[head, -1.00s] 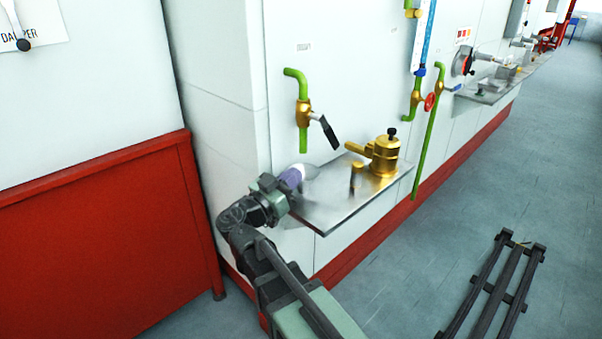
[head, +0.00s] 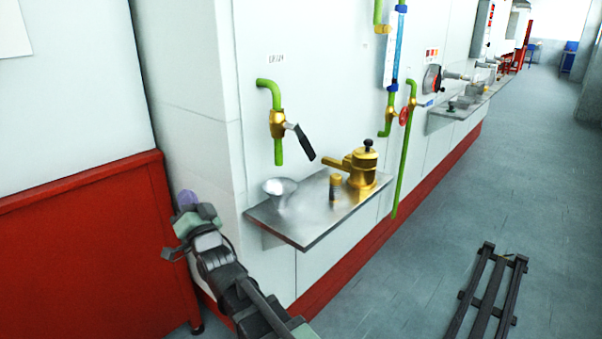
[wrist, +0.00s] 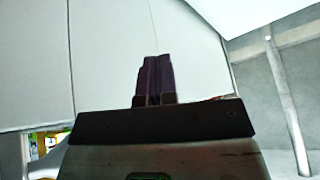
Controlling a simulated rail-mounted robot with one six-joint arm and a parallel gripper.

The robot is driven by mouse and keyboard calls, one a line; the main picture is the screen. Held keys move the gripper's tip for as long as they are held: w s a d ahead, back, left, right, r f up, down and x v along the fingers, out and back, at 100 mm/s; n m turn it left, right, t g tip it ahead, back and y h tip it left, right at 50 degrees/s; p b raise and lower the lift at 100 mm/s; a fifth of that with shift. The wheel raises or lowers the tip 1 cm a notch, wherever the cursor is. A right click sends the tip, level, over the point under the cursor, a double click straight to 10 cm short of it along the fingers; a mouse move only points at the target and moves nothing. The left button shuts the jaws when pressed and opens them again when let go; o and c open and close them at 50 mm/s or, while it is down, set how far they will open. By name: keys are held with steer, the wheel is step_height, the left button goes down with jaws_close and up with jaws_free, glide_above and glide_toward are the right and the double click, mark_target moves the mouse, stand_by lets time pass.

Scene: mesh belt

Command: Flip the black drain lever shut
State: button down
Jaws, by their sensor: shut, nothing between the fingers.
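The black drain lever (head: 301,142) sticks out from a brass valve (head: 278,123) on the green drain pipe (head: 269,88), high on the white wall panel. The lever slants down to the right, across the line of the pipe. My gripper (head: 187,199) is low and to the left of the valve, beside the corner of the white cabinet, well apart from the lever. In the wrist view, the purple fingers (wrist: 154,78) are together with nothing between them. The lever does not show in the wrist view.
A metal shelf (head: 310,228) below the valve holds a funnel (head: 281,190) and a brass pot (head: 363,168). A red panel (head: 90,245) stands left of my arm. A dark slatted rack (head: 486,290) is on the floor at right.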

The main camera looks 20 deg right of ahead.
steer(key=s+d+m+g+h+b, duration=0.1)
steer(key=s+d+m+g+h, duration=0.3)
steer(key=m+h, duration=0.9)
steer(key=s+d+f+m+g+h+b, duration=0.1)
steer(key=s+d+m+g+h, duration=0.3)
steer(key=d+m+g+h, duration=0.4)
steer(key=d+m+h, duration=0.4)
steer(key=h, duration=0.2)
steer(key=shift+s+d+f+m, duration=0.25)
steer(key=shift+s+d+m, duration=0.1)
steer(key=shift+m, duration=0.05)
steer(key=p, duration=0.7)
glide_toward(307, 153)
steer(key=x, duration=0.6)
steer(key=shift+w+d+r, duration=0.15)
steer(key=shift+d+r, duration=0.05)
steer(key=shift+d, duration=0.05)
steer(key=shift+w+d+r+p, duration=0.1)
steer(key=shift+w+d+p, duration=0.05)
steer(key=shift+d+p, duration=0.2)
steer(key=shift+d, duration=0.15)
